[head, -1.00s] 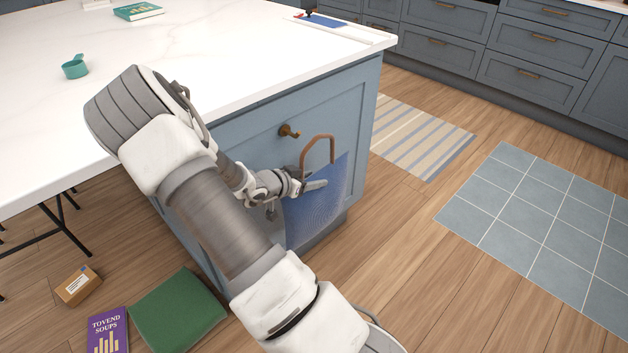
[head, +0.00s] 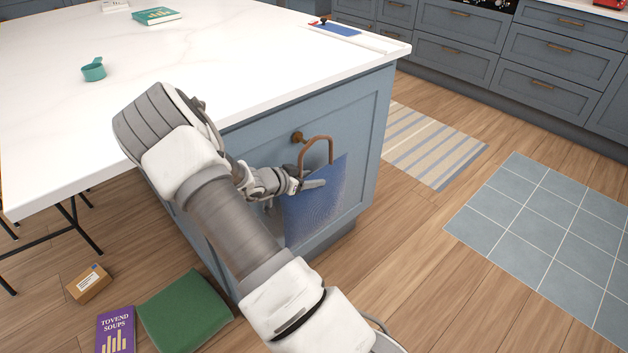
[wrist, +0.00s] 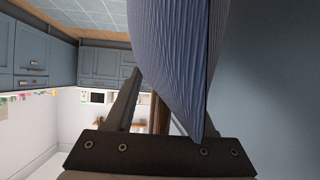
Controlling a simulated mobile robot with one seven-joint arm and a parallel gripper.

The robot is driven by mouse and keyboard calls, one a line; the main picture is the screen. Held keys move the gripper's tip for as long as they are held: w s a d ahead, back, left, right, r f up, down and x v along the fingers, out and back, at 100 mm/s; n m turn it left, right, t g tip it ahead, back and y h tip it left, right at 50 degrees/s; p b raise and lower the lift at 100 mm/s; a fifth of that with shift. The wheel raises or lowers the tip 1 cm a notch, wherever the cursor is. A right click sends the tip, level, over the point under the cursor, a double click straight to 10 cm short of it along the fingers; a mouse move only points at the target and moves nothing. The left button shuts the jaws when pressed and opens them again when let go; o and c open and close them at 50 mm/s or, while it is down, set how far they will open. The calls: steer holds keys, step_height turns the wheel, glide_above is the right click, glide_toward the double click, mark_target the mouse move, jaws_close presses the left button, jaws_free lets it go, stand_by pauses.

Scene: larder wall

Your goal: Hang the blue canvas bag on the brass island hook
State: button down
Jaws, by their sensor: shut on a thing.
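The blue canvas bag (head: 316,208) hangs from my gripper (head: 306,184) in front of the island's end panel. Its brown loop handle (head: 318,140) stands up above the bag. The brass island hook (head: 298,137) sticks out of the panel just left of the handle's top. The handle and hook overlap in the head view, and I cannot tell if they touch. My gripper is shut on the bag near its upper edge. In the wrist view the bag (wrist: 185,60) fills the middle, beside a dark finger, and hides much of the grip.
The white island top (head: 230,60) overhangs the panel above the hook. A green cushion (head: 184,312), a purple book (head: 116,330) and a small box (head: 88,284) lie on the floor at lower left. The wooden floor right of the island is clear up to the striped rug (head: 436,146).

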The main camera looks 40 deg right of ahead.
steer(key=shift+w+f, duration=0.1)
steer(key=shift+w, duration=1.4)
steer(key=shift+w+f, duration=0.45)
steer(key=shift+f, duration=0.2)
steer(key=shift+w+f, duration=0.1)
steer(key=shift+f, duration=0.25)
steer(key=shift+a+f, duration=0.25)
steer(key=shift+f, duration=0.05)
steer(key=shift+c, duration=0.9)
jaws_free()
steer(key=shift+d, duration=0.1)
steer(key=shift+f, duration=0.1)
steer(key=p+v, duration=0.5)
steer(key=v, duration=1.2)
steer(key=shift+a, duration=0.25)
steer(key=shift+s, duration=0.25)
